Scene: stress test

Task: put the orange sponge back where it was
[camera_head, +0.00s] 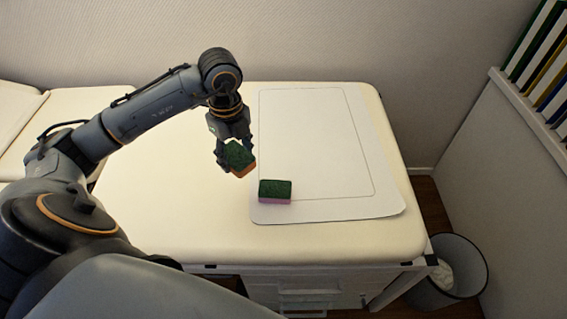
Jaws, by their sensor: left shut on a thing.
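My left gripper (235,150) is shut on the orange sponge (243,170), which has a dark green top and is tilted in the fingers. It is held over the cream padded table, near the left edge of a white mat (355,208). A second sponge (275,191), green on top and pink below, lies flat on the mat's front left corner, close to the right of the held sponge and apart from it. My right gripper is not in view.
The padded table (200,225) has free room to the left and in front. Most of the mat is bare. A bin (476,268) stands on the floor at the right. A shelf with binders (540,60) is at the upper right.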

